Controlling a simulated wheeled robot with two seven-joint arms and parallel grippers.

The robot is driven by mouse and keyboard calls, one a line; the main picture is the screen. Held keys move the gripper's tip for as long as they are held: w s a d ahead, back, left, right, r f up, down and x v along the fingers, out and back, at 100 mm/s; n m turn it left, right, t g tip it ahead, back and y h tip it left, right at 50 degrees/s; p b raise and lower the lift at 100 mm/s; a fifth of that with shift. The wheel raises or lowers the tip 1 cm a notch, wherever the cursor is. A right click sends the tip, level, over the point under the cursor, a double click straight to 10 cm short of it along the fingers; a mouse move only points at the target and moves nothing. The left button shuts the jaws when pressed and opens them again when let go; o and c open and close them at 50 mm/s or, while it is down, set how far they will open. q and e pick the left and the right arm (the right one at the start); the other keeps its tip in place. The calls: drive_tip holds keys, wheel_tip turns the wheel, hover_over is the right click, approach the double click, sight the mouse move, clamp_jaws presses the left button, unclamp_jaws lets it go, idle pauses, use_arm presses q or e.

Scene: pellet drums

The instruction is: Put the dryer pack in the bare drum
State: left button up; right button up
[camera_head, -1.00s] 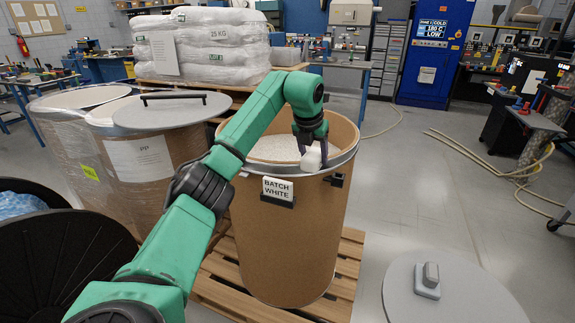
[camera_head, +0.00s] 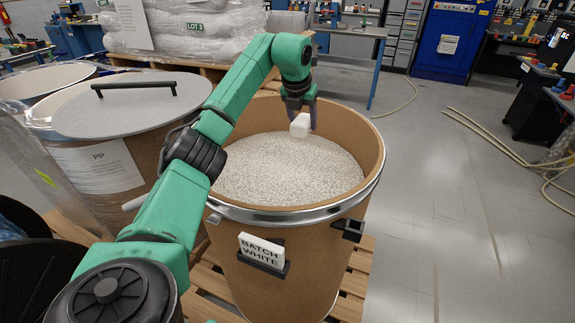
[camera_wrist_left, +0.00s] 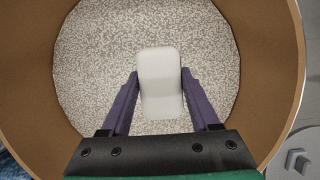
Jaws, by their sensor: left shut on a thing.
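A small white block, the dryer pack (camera_head: 299,127), is between the fingers of my left gripper (camera_head: 301,118). In the left wrist view the pack (camera_wrist_left: 160,80) is pinched between the two purple fingers of the gripper (camera_wrist_left: 160,76). Both hang over the open brown drum (camera_head: 290,255), labelled "BATCH WHITE", inside its rim and above the pale speckled pellets (camera_head: 285,180). The pack appears apart from the pellets; the exact gap is hard to tell. No other pack shows on the visible pellets. My right gripper is not in view.
A grey lid with a black handle (camera_head: 135,103) covers the wrapped drum labelled "PP" on the left. Part of a grey lid (camera_wrist_left: 299,158) lies outside the open drum. Wrapped sacks (camera_head: 185,35) stand behind.

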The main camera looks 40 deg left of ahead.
sight(302, 139)
use_arm(q)
drive_tip(key=shift+w+a+f, duration=0.1)
drive_tip(key=shift+f, duration=0.5)
drive_tip(key=s+f, duration=0.1)
drive_tip(key=s+d+f, duration=0.1)
drive_tip(key=f, duration=0.1)
drive_tip(key=shift+d+f, duration=0.2)
drive_tip(key=shift+f, duration=0.05)
wheel_tip(302, 139, down, 13)
drive_tip(key=shift+w+f+p, duration=0.15)
drive_tip(key=shift+p, duration=1)
drive_tip(key=shift+a+f, duration=0.15)
drive_tip(key=shift+f, duration=0.2)
drive_tip(key=o, duration=1.5)
drive_tip(key=shift+w, duration=0.1)
drive_tip(key=shift+c, duration=0.2)
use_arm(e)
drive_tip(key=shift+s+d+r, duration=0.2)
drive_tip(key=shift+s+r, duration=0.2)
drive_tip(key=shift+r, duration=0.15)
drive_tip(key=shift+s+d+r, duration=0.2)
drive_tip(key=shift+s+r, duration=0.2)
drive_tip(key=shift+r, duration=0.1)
use_arm(q)
drive_tip(key=shift+r, duration=0.15)
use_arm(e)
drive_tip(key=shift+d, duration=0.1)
